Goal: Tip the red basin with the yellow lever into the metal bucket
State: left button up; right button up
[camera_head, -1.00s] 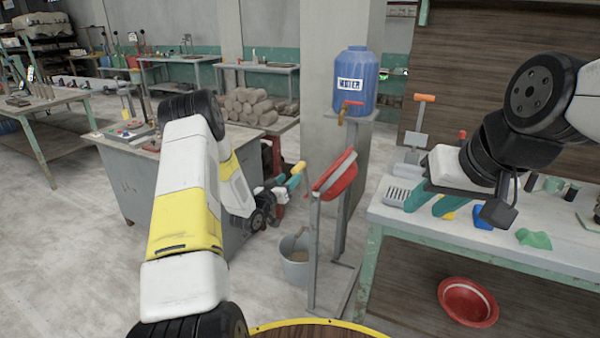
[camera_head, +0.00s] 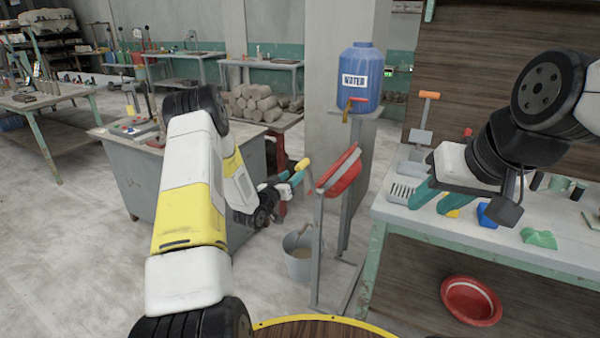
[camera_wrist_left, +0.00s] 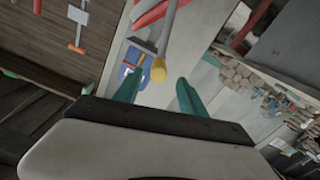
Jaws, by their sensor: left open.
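The red basin (camera_head: 340,172) sits tilted on a grey metal stand (camera_head: 318,250). The yellow lever end (camera_head: 302,164) sticks out on its left side. In the left wrist view the yellow end (camera_wrist_left: 158,70) of a grey rod shows just beyond and between my left fingertips, with no visible contact. My left gripper (camera_head: 291,180) is open beside the lever, its teal fingers apart (camera_wrist_left: 157,86). The metal bucket (camera_head: 298,262) stands on the floor below, left of the stand, with brownish contents. My right gripper (camera_head: 437,200) is open over the right workbench.
A blue water container (camera_head: 360,75) with a tap stands on a shelf behind the basin. The right workbench (camera_head: 480,238) holds a green piece (camera_head: 538,238) and a blue piece (camera_head: 487,215). Another red basin (camera_head: 471,301) lies beneath it. A grey cabinet (camera_head: 165,185) stands behind my left arm.

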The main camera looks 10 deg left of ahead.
aim_at(302, 164)
pick_arm(q)
jog(key=m, duration=0.3)
jog(key=shift+w+d+r, duration=0.2)
jog(key=shift+w, duration=0.4)
jog(key=x, duration=0.7)
jog(key=shift+w, duration=0.1)
grip_shut()
